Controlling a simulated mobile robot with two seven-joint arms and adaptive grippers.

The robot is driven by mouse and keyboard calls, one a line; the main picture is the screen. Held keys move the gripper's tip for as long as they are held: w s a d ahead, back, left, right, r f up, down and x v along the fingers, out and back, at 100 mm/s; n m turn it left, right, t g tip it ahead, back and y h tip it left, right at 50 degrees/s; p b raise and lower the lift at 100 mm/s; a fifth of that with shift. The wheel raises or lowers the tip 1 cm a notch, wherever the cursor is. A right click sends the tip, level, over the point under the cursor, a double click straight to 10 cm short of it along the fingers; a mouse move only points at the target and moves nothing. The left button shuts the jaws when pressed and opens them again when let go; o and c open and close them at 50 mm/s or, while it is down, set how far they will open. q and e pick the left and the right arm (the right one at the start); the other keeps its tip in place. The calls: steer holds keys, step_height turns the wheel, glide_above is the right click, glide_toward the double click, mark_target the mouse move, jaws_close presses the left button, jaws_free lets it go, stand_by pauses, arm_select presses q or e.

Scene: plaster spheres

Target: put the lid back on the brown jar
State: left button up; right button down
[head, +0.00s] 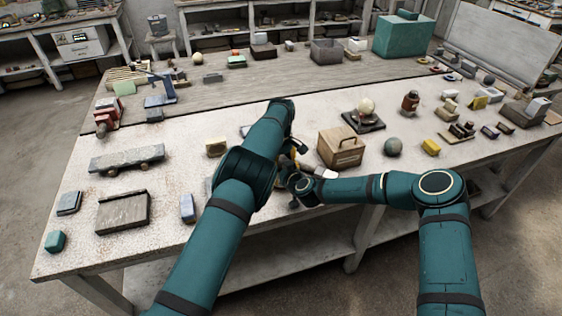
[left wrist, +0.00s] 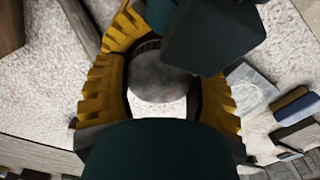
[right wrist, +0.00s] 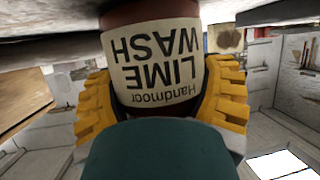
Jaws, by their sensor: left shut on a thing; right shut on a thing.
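My left gripper (head: 298,146) reaches over the front middle of the table, its fingers partly hidden by its arm. In the left wrist view its yellow fingers are shut on a round dark grey lid (left wrist: 160,75). My right gripper (head: 286,163) comes in from the right, just beside the left one. In the right wrist view it is shut on a brown jar (right wrist: 150,13) with a cream "Handmoor LIME WASH" label, which appears upside down there. The jar is mostly hidden in the head view. I cannot tell whether the lid touches the jar.
A wooden box with a handle (head: 341,146) stands right beside the grippers.

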arm_select(q)
steer(key=m, duration=0.3)
steer(key=o, duration=1.3)
steer(key=shift+c, duration=0.2)
steer(key=shift+r, duration=0.1)
steer(key=shift+r, duration=2.2)
